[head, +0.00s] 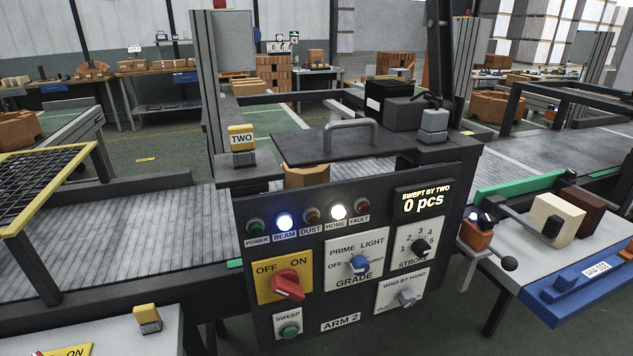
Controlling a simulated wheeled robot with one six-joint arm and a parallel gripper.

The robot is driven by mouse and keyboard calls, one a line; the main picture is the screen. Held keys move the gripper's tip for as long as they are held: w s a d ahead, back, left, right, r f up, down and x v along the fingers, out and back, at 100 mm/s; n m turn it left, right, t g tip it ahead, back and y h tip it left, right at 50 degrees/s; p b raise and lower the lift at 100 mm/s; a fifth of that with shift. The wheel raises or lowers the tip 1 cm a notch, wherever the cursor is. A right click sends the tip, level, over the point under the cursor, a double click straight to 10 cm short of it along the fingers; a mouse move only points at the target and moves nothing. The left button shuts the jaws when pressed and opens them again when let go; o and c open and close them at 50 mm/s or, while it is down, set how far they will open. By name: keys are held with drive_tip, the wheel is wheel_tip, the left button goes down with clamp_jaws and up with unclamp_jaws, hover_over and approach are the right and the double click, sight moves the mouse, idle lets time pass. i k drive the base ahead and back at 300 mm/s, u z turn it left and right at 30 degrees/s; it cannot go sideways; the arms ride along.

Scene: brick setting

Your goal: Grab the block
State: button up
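Several block-like things show in the head view, and I cannot tell which one the task means. A cream block (549,222) with a dark knob on its front sits on the right-hand bench, touching or close to a dark brown block (586,208). A small yellow-and-grey block (147,318) stands on the white table at the lower left. An orange-brown piece (306,175) is partly hidden behind the panel. My gripper is not in view.
A dark control panel (347,240) with knobs, lamps and a "0 pcs" display fills the middle. A grey roller conveyor (120,235) runs behind it. A yellow-framed mesh guard (40,185) stands left. A blue fixture (585,292) edges the right bench. Brick-laden tables stand behind.

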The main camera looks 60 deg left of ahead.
sight(318, 174)
drive_tip(key=k, duration=0.9)
drive_tip(key=u, duration=1.85)
drive_tip(key=k, duration=1.05)
drive_tip(key=z, duration=1.2)
drive_tip(key=i, duration=1.8)
drive_tip(key=u, duration=0.5)
drive_tip(key=i, duration=0.55)
drive_tip(key=u, duration=0.5)
